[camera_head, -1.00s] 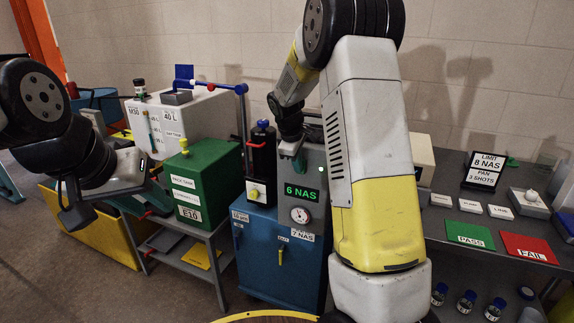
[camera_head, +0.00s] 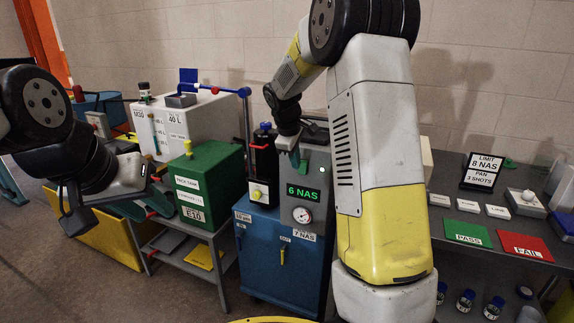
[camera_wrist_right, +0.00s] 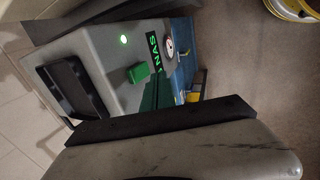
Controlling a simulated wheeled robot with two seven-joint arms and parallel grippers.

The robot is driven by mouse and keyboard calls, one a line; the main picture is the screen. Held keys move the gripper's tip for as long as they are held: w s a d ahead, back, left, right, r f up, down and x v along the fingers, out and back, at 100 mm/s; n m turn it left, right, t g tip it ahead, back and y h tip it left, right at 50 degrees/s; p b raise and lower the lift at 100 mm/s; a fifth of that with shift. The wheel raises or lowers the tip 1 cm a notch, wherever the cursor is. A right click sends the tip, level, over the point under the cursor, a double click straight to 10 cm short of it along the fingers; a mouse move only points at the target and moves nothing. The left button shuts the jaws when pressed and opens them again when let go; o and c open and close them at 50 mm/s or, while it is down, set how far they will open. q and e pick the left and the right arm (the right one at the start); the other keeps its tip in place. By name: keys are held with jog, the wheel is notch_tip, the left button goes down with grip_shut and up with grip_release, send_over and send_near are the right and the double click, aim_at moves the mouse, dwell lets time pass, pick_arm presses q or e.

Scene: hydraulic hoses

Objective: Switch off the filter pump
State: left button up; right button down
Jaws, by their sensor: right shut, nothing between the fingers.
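The filter pump is a blue cabinet (camera_head: 262,262) with a grey control head (camera_head: 318,204) on top. Its display (camera_head: 303,193) reads 6 NAS in green, and a round gauge (camera_head: 302,214) sits below. A small green light (camera_head: 322,168) is lit; it also shows in the wrist view (camera_wrist_right: 124,40). In the wrist view a green switch-like block (camera_wrist_right: 138,73) stands on the head's face.
A black cylinder (camera_head: 263,155) with a red handle stands left of the control head. A green box (camera_head: 207,180) sits on a grey stand further left. A grey bench (camera_head: 455,205) with PASS (camera_head: 467,232) and FAIL (camera_head: 524,246) mats is at the right.

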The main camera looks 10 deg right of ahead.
jog(key=v, duration=0.7)
jog(key=shift+r, duration=0.45)
